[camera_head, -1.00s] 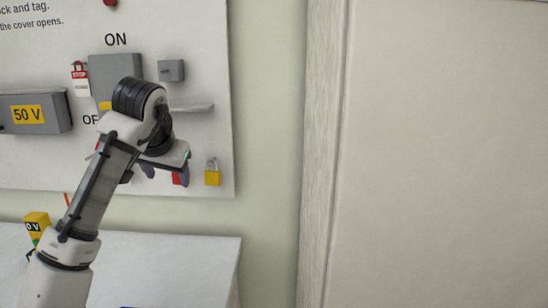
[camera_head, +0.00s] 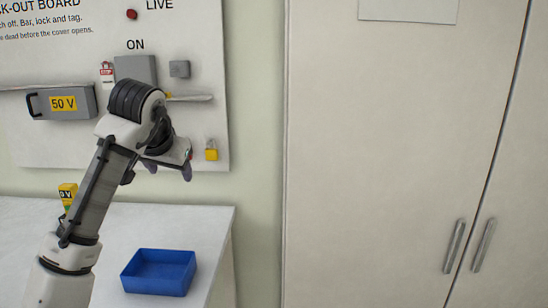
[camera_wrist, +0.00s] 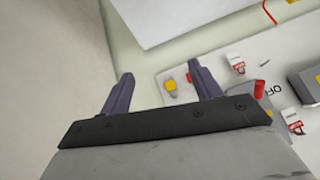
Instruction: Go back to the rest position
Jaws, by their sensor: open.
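My gripper (camera_head: 169,170) is raised in front of the lower right of the lock-out board (camera_head: 60,150), with its fingers pointing down in the head view. In the wrist view my gripper (camera_wrist: 163,85) shows two purple fingers spread apart with nothing between them. A yellow padlock (camera_head: 211,150) hangs on the board just right of the gripper. It also shows in the wrist view (camera_wrist: 171,88), beyond the fingers. My arm hides part of the board's switch area.
A white bench (camera_head: 215,220) stands below the board with a blue tray (camera_head: 158,287) on it. A yellow tester (camera_head: 67,191) stands behind my arm. A grey 50 V box (camera_head: 62,103) is on the board. A tall cabinet (camera_head: 390,150) fills the right side.

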